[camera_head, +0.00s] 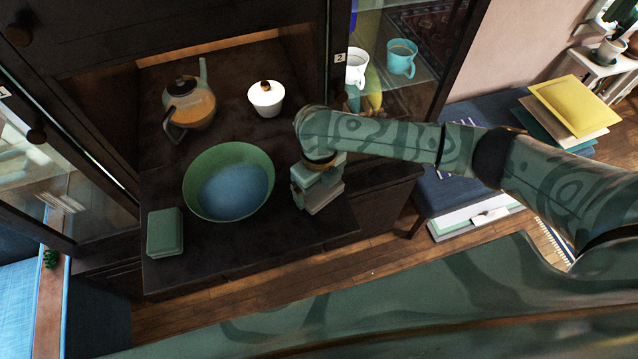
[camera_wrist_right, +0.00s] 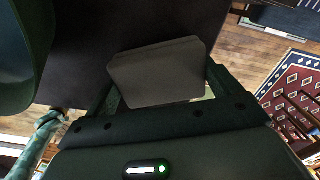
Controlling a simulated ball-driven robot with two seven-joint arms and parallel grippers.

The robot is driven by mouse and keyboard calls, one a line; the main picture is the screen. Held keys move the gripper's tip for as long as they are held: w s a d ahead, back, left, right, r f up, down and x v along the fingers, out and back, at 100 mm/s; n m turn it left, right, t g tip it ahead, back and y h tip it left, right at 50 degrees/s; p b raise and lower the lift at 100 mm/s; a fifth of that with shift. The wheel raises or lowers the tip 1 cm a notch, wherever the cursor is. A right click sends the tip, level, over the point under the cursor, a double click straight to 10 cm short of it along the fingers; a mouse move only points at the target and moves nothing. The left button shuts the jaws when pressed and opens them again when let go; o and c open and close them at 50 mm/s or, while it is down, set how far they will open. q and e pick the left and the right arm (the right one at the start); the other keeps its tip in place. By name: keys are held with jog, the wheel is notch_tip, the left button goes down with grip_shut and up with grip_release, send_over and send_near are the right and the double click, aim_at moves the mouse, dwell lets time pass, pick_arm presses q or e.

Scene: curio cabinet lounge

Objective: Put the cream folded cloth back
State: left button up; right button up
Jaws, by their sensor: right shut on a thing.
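The cream folded cloth (camera_head: 327,201) is at the right front of the dark cabinet shelf, just right of the green bowl. It looks greyish in this light. My right gripper (camera_head: 318,183) comes down over it from above and is shut on it. In the right wrist view the folded cloth (camera_wrist_right: 158,72) is a flat, rounded block between the fingers of my right gripper (camera_wrist_right: 158,90). I cannot tell whether its underside touches the shelf. My left gripper is not in view.
A green bowl (camera_head: 229,181) with a blue inside stands left of the gripper. A green folded cloth (camera_head: 165,232) lies at the left front. A teapot (camera_head: 188,105) and white lidded pot (camera_head: 266,98) stand behind. The dark shelf (camera_head: 250,246) is bare in front of the bowl.

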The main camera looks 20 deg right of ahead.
jog(key=o, duration=1)
jog(key=shift+f, duration=0.15)
notch_tip(320, 180, up, 12)
jog(key=shift+r+p, duration=0.2)
jog(key=shift+p, duration=0.8)
